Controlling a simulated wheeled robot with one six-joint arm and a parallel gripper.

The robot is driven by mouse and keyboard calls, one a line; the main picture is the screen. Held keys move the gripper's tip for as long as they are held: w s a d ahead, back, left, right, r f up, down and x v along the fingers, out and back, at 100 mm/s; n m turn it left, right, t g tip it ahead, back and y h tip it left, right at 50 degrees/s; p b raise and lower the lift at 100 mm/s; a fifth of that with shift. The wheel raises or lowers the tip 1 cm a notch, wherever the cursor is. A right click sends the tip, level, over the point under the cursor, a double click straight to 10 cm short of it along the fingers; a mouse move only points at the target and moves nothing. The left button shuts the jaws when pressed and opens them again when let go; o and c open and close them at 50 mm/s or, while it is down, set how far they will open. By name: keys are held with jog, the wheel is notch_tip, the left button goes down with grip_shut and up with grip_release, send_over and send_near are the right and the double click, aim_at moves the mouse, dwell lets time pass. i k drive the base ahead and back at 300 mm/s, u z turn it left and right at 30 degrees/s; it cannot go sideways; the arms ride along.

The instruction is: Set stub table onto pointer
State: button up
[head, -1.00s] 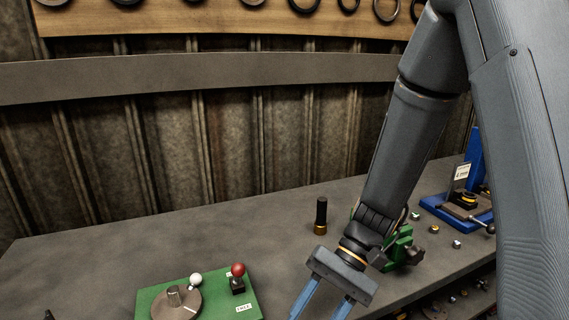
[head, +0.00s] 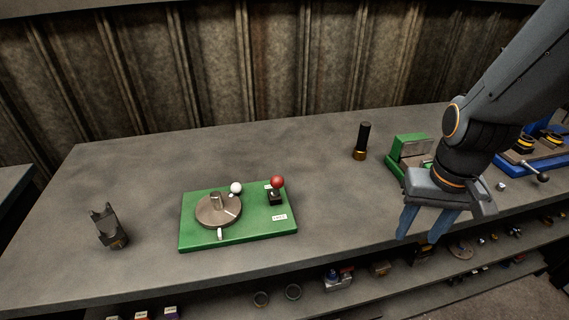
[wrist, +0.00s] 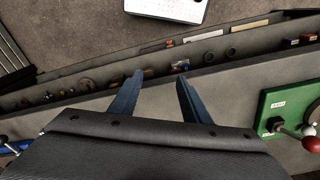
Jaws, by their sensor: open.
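The stub table is a round grey disc (head: 210,217) with a short upright stub (head: 216,201) and a white ball knob (head: 236,188) at its far right rim. It sits on a green base plate (head: 189,238) on the bench. A small white pointer (head: 220,234) stands at the disc's front edge. A pale mark on the disc faces right, away from the pointer. A lever with a red ball (head: 277,182) rises from the plate's right side, near a white label (head: 280,217). My gripper (head: 418,238) is open and empty, right of the plate; it also shows in the wrist view (wrist: 160,76).
A dark forked part (head: 108,228) stands on the bench at left. A black cylinder with a brass foot (head: 362,142) stands behind right. A green fixture (head: 409,146) is beside my arm. A shelf below holds small parts. Bench between plate and gripper is clear.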

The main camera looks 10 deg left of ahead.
aim_at(217, 210)
jog(key=u, duration=1.55)
